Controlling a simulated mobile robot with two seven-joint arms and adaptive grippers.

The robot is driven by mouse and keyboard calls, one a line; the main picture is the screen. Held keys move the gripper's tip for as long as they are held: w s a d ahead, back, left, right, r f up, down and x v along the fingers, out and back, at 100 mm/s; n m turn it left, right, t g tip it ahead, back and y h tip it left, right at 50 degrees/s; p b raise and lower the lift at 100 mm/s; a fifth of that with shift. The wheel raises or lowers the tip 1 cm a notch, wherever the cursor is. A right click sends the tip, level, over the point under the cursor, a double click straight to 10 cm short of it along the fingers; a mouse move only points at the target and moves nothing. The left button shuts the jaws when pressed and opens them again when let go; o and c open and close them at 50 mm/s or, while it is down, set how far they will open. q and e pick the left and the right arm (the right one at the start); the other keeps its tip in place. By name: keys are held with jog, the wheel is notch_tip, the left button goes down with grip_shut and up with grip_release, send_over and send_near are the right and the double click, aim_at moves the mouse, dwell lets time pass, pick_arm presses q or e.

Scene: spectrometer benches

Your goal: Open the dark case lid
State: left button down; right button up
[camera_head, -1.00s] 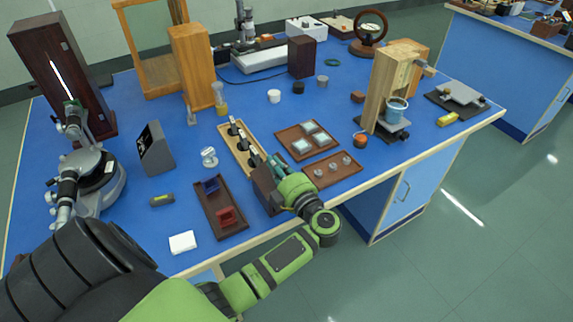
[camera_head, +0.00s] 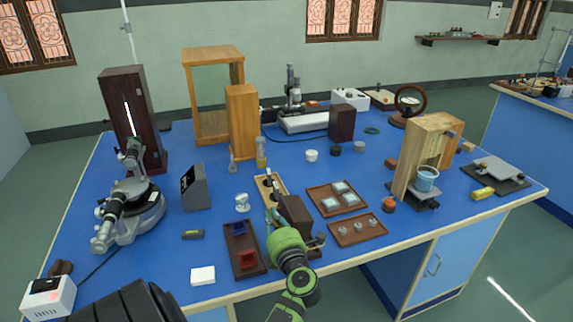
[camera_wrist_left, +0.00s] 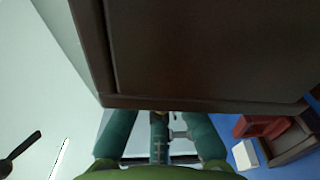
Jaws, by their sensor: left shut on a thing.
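The dark brown case (camera_head: 295,213) is near the front of the blue table, right of a tray with blue and red holders. My left gripper (camera_head: 275,219) is at its left side, with the wrist in front. In the left wrist view, a dark panel of the case (camera_wrist_left: 200,50) fills the upper middle. The teal fingers (camera_wrist_left: 160,130) meet its lower edge and are shut on it; their tips are partly hidden behind it. The arm hides part of the case, so its hinge and how far its lid stands open cannot be told. My right gripper is not in view.
The dark tray (camera_head: 233,262) with the holders stands close left of my gripper. A wooden rack (camera_head: 264,183) lies behind the case. Trays with glass plates (camera_head: 320,198) and small round pieces (camera_head: 341,239) are at the right. A white block (camera_head: 203,275) lies front left.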

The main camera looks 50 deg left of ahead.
pick_arm(q)
jog(key=s+f+n, duration=0.1)
jog(key=n, duration=0.1)
jog(key=s+a+f+n+b, duration=0.1)
jog(key=s+n, duration=0.1)
jog(key=shift+a, duration=0.1)
dwell(0.3)
dwell(0.4)
jog(key=c, duration=1.4)
grip_release()
jog(key=shift+o, duration=0.2)
jog(key=shift+a, duration=0.1)
